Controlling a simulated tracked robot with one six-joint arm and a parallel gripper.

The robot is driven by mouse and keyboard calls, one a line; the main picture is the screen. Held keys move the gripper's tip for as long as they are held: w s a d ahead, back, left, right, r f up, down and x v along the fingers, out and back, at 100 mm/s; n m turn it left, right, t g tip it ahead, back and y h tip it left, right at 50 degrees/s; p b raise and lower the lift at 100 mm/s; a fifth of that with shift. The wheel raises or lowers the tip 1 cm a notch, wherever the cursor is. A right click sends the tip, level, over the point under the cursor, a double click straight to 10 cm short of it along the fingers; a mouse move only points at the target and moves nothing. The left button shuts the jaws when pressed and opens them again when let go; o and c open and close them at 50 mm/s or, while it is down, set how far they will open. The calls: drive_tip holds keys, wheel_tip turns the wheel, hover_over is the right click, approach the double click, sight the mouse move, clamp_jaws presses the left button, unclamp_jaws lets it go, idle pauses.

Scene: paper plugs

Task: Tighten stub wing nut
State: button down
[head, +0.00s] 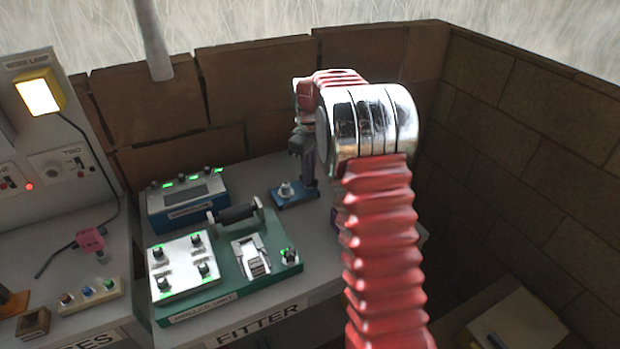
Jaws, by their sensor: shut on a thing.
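A small blue base (296,198) lies on the bench top, with a silver round fitting (286,189) standing upright on it. My gripper (311,182) points down at the right end of this base, beside the silver fitting. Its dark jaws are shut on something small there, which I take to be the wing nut. The jaws and my arm hide the grip, so I cannot see the nut's wings or how far it is turned.
A green unit (225,290) with knobs, a black handle and a white panel stands in front left. A blue box (188,205) with green lights stands behind it. Brick walls (540,170) close off the back and right. A pink tool (91,239) lies far left.

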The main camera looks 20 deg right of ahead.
drive_tip(key=m, duration=1.2)
drive_tip(key=shift+m, duration=0.3)
drive_tip(key=m, duration=1.2)
drive_tip(key=c, duration=2)
unclamp_jaws()
drive_tip(key=shift+r, duration=0.15)
drive_tip(key=shift+r, duration=1.85)
drive_tip(key=shift+f, duration=0.1)
